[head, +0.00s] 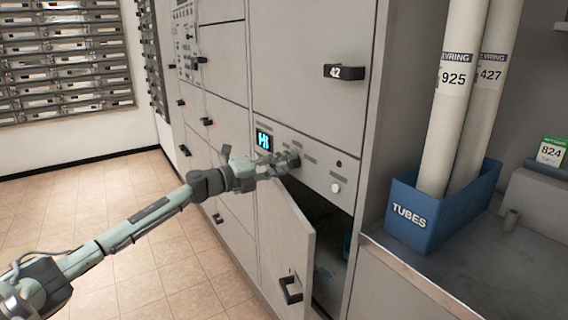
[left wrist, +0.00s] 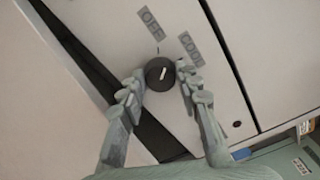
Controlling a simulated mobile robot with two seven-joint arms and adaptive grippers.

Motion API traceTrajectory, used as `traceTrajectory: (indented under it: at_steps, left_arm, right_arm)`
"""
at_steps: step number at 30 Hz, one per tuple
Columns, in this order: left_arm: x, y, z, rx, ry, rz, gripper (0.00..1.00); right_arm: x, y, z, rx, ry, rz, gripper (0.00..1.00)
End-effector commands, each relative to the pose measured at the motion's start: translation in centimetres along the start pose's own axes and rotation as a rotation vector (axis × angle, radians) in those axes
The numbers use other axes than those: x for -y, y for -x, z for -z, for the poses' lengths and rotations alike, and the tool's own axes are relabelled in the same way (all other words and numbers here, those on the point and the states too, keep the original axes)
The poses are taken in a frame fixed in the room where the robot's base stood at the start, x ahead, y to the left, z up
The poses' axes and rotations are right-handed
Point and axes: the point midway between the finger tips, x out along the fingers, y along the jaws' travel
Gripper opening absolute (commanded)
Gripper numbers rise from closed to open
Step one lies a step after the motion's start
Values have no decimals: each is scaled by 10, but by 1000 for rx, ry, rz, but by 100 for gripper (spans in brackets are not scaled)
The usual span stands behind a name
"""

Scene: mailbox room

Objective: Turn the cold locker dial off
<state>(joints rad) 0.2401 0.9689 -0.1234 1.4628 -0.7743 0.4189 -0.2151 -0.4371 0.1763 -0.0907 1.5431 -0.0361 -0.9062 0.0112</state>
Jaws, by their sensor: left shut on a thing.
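The exact setting is hard to tell. In the head view the dial (head: 293,160) sits on the strip above the open locker door. My left gripper (left wrist: 159,76) has a finger on each side of the dial and is shut on it. It also shows in the head view (head: 281,165), at the dial. My right gripper is out of view.
A lit blue display (head: 264,140) sits left of the dial. The lower locker door (head: 287,245) stands open below my left gripper. A blue TUBES bin (head: 441,215) with two long tubes stands on the grey counter at right. Floor at left is clear.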

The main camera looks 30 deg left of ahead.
Motion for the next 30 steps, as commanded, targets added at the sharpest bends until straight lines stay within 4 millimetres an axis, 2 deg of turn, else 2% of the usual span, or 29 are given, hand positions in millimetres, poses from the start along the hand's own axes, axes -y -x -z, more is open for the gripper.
traceTrajectory:
  at_steps: [6, 15, 30]
  left_arm:
    - [-1, 0, 0, 0, 180, -2, 4]
    - [-2, 0, 0, 0, 352, -1, 4]
    - [-2, 0, 0, 1, 424, 0, 4]
  right_arm:
    - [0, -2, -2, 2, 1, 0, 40]
    - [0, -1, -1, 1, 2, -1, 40]
    - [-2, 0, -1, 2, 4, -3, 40]
